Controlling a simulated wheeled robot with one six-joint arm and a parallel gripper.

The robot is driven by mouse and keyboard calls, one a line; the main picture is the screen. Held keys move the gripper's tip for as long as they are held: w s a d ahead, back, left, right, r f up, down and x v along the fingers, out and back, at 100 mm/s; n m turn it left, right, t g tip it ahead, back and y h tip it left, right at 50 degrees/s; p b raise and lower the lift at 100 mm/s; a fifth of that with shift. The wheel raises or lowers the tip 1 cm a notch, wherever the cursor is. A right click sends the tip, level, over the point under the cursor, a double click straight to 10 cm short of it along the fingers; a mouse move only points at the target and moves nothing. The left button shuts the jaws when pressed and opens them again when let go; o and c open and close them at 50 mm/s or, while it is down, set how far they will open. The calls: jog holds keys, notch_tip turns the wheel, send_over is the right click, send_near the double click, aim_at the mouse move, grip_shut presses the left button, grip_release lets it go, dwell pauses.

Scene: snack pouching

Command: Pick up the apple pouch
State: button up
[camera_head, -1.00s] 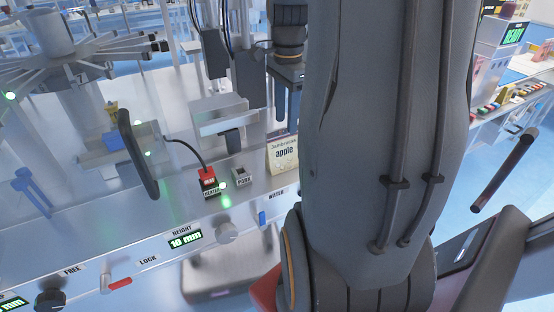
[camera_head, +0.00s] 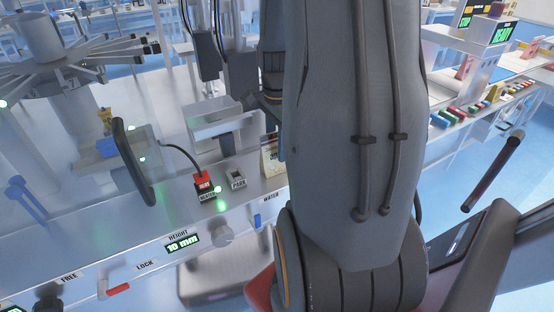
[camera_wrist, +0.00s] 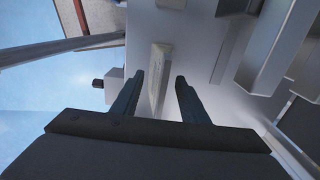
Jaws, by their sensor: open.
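The apple pouch (camera_head: 269,160) is a small cream packet standing upright at the edge of the metal work surface. In the head view my arm covers most of it, so only its left strip shows. In the wrist view the pouch (camera_wrist: 158,77) appears nearly edge-on as a pale strip. My gripper (camera_wrist: 160,82) is open, with one dark finger on each side of the pouch in the picture. I cannot tell whether either finger touches it. In the head view the fingers are hidden behind my arm.
A red button box (camera_head: 203,186) and a PARK holder (camera_head: 236,179) sit left of the pouch. A metal bracket (camera_head: 222,122) stands behind them. The front panel (camera_head: 150,262) carries knobs and a 10 mm display. A dark padded bar (camera_head: 133,160) rises at left.

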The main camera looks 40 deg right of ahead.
jog(key=shift+c, duration=0.4)
grip_shut()
